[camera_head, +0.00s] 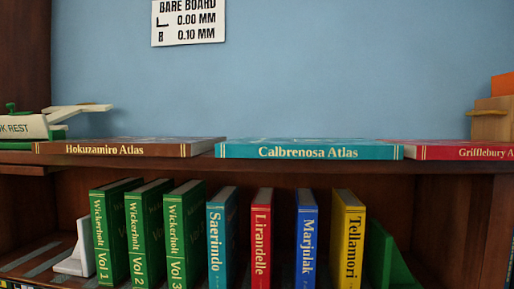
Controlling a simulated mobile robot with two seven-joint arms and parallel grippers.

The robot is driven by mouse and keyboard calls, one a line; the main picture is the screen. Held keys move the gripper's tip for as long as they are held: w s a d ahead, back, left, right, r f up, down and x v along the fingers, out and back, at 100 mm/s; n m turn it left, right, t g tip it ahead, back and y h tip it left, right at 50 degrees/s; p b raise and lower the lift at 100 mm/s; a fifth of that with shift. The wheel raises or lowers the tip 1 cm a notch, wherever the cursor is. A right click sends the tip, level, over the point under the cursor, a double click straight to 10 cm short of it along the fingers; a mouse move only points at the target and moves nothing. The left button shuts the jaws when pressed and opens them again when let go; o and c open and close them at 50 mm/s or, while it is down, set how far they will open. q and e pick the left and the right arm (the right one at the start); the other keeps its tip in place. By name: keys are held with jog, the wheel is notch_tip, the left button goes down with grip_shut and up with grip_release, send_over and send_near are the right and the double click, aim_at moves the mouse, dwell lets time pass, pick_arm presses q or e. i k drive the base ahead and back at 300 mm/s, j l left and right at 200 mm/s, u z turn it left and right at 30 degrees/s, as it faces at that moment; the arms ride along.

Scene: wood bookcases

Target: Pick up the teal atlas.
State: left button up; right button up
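The teal atlas (308,149), with "Calbrenosa Atlas" in pale letters on its spine, lies flat on the upper shelf near the middle of the head view. Its spine faces me, and its top cover shows only as a thin sliver. A brown Hokuzamiro Atlas (118,148) lies to its left, its right end close to the teal one. A red atlas (458,151), its title cut off by the frame, lies to its right and appears to meet or nearly meet the teal end. Neither of my grippers shows in this view.
Several upright books, among them a blue-teal Saerimdo (215,245) and a yellow Tellamori (349,240), stand on the shelf below between a white bookend (76,254) and a green one (386,257). A white-and-green rest (25,127) is at left, a tan box (493,120) at right.

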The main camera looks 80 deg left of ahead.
aim_at(335, 149)
jog(key=u, duration=1.55)
jog(key=i+u, duration=0.65)
jog(key=u, duration=0.15)
jog(key=k, duration=0.65)
